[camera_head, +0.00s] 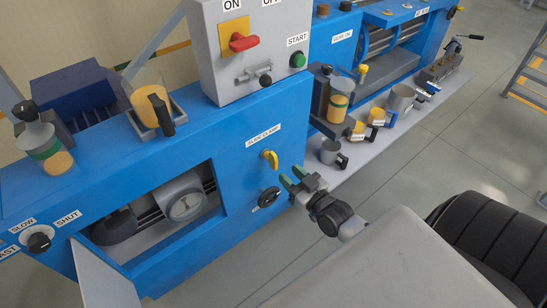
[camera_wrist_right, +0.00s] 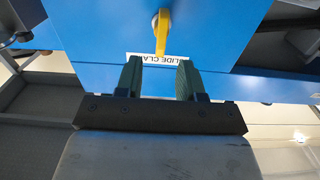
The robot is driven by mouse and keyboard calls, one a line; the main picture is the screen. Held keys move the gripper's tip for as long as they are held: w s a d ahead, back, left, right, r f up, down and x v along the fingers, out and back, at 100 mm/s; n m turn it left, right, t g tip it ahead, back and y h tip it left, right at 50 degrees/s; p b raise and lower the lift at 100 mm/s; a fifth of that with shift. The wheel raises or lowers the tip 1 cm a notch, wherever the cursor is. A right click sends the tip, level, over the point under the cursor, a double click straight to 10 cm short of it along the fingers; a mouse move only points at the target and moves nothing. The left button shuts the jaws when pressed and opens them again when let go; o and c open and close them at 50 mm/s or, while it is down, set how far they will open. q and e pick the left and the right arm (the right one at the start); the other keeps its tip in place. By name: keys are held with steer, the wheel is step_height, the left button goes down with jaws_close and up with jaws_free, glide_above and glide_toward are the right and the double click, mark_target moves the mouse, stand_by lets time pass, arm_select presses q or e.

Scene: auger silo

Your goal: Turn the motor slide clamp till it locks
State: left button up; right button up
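The slide clamp is a small yellow lever (camera_head: 270,158) on the blue machine front, just below a white label reading SLIDE CLAMP (camera_head: 263,136). It points roughly downward in the head view. In the right wrist view the lever (camera_wrist_right: 161,32) stands upright at the top centre, beyond the fingertips. My right gripper (camera_head: 292,178) is to the lower right of the lever and apart from it. In the right wrist view its green fingers (camera_wrist_right: 159,68) are spread with nothing between them, and they overlap the label's ends. My left gripper is not in view.
A control box (camera_head: 250,50) stands above. A grey shelf (camera_head: 375,148) with several cups runs along the right.

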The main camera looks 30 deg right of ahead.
mark_target(276, 162)
steer(key=w, duration=0.6)
steer(key=shift+w+a+p, duration=0.1)
steer(key=shift+a+p, duration=0.25)
steer(key=shift+w, duration=0.7)
steer(key=shift+c, duration=0.3)
jaws_close()
